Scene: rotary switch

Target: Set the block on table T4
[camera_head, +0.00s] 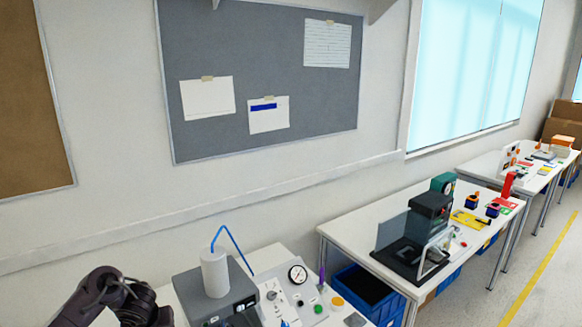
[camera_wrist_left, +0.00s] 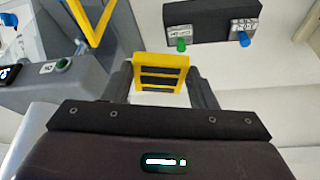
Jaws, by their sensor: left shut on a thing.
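In the left wrist view my left gripper (camera_wrist_left: 161,88) is shut on a yellow block (camera_wrist_left: 160,60) with dark bars across its face. The block sits between the two dark fingers. In the head view my left arm shows at the lower left corner, and its gripper and the block are not seen there. No label reading T4 can be made out on any table. My right gripper is in neither view.
A near table with a grey device (camera_head: 215,293) and a gauge panel (camera_head: 297,275) is at the bottom. A middle table (camera_head: 345,228) bears a dark machine (camera_head: 430,215). A far table (camera_head: 487,167) stands beyond. The wrist view shows a black box (camera_wrist_left: 211,20) with knobs.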

